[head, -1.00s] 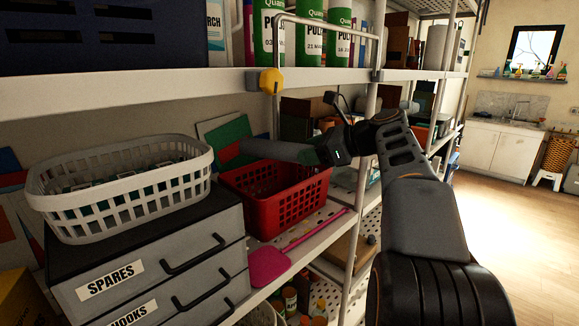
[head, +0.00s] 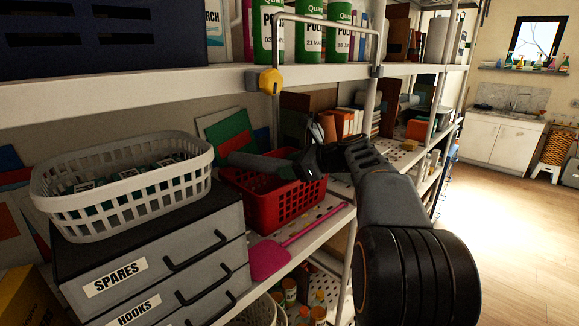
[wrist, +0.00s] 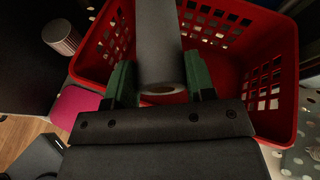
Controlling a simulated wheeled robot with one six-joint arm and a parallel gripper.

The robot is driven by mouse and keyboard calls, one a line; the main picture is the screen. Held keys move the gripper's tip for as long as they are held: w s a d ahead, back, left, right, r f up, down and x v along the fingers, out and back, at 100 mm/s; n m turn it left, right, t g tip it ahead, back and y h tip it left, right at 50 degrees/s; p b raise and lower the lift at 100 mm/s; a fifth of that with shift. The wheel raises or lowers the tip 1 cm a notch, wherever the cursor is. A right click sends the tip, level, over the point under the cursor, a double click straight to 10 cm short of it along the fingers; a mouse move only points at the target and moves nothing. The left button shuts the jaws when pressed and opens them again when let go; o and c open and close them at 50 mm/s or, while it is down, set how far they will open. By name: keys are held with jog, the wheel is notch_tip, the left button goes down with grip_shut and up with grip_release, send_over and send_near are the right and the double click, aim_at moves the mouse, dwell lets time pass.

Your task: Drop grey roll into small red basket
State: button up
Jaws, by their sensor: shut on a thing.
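The grey roll (head: 262,165) is held in my gripper (head: 298,165) at its near end. It also shows in the wrist view (wrist: 160,45), between the two green fingers of my gripper (wrist: 160,85). The small red basket (head: 290,205) stands on the shelf, right of the drawer unit. The roll lies across the basket's opening, at about rim height in the head view. In the wrist view the red basket (wrist: 284,100) is below and around the roll, and its inside looks empty where it shows. The far end of the roll is cut off in the wrist view.
A white basket (head: 125,205) with dark items sits on the grey drawer unit (head: 150,262) at left. A shelf edge (head: 190,82) runs above, and a post (head: 352,230) stands at right.

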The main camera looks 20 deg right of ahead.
jog(key=shift+f, duration=0.1)
jog(key=shift+f+b, duration=0.35)
jog(key=shift+f, duration=0.15)
jog(key=o, duration=0.9)
jog(key=shift+s+f, duration=0.1)
jog(key=shift+f, duration=0.15)
jog(key=shift+o, duration=0.2)
jog(key=shift+r, duration=0.3)
jog(key=r+v, duration=0.1)
jog(key=v, duration=1.1)
jog(key=shift+b, duration=0.3)
